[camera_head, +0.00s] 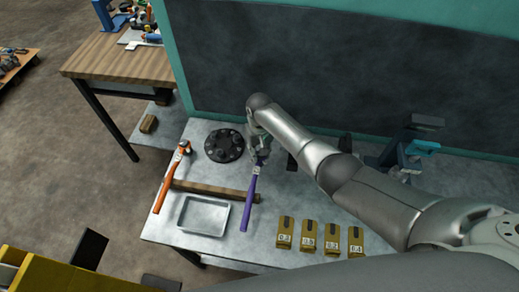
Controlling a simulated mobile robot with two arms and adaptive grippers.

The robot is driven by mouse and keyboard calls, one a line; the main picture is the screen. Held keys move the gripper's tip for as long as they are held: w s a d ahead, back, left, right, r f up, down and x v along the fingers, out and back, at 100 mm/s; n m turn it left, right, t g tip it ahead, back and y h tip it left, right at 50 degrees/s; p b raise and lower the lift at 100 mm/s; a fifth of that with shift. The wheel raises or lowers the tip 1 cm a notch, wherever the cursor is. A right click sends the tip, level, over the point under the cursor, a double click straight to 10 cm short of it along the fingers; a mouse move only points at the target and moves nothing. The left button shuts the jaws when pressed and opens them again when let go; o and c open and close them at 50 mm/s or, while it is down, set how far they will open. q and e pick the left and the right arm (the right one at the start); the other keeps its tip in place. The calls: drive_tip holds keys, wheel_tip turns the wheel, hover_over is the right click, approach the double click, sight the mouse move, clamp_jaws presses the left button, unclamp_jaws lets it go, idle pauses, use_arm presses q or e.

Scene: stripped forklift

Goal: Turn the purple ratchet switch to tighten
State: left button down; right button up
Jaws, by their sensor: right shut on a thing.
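The purple ratchet (249,205) lies on the grey metal workbench, its handle pointing toward the bench's front edge. Its head end is at the back, partly hidden by my right gripper. My right gripper (260,152) reaches in from the right and is shut on the purple ratchet near its head. The ratchet's switch is too small and covered to make out, so its setting cannot be told. My left gripper is not in view.
An orange ratchet (168,182) lies at the left, near a black round bolted flange (224,146). A wooden bar (210,189) and a metal tray (180,222) are in front. Several yellow labelled boxes (308,237) stand at the front right. A dark panel (300,70) rises behind.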

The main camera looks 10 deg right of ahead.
idle(0.4)
drive_tip(key=o, duration=1.1)
drive_tip(key=shift+c, duration=0.2)
drive_tip(key=shift+r, duration=0.1)
wheel_tip(320, 180, up, 12)
